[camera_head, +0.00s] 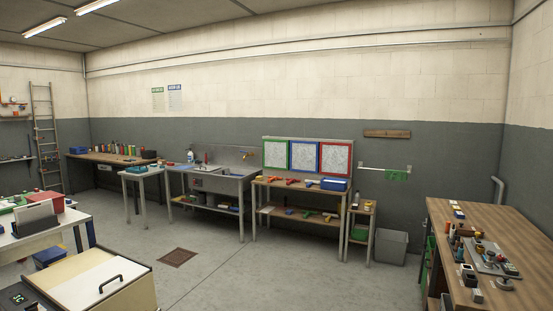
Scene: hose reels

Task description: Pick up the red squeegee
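A small red item (292,181) lies on the top of a wooden table (258,184) below three framed sheets. It may be the red squeegee, but it is too small to tell for sure. Similar orange-red items lie on either side of it, near a blue tray (334,184). Other coloured tools, also too small to name, lie on the table's lower shelf. My gripper is not in view.
A steel sink (235,184) stands left of the table. A small side table (361,211) and a grey bin (391,246) are on its right. A cluttered workbench (470,215) fills the right front. A cream-topped unit (95,280) is at lower left. The middle floor is clear.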

